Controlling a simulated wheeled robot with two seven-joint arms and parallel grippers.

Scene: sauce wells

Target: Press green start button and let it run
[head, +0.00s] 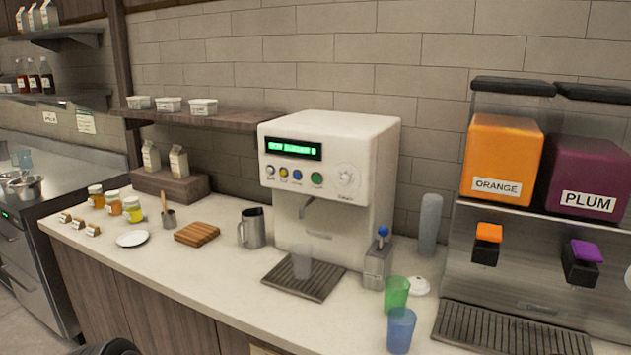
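The white machine (378,160) stands on the counter against the tiled wall. Its green button (316,179) is on the front panel, right of a blue button (297,175) and a yellow button (283,173). A lit green display (293,149) is above the buttons; its text is too small to read surely. A clear cup (303,264) stands on the machine's drip tray (318,292), below the spout. Neither gripper is in view, and nothing covers the green button.
A metal pitcher (252,229) is left of the machine. A blue-knobbed metal dispenser (377,265), green cup (396,292) and blue cup (401,330) stand to its right. Orange (500,160) and plum (585,177) dispensers are farther right.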

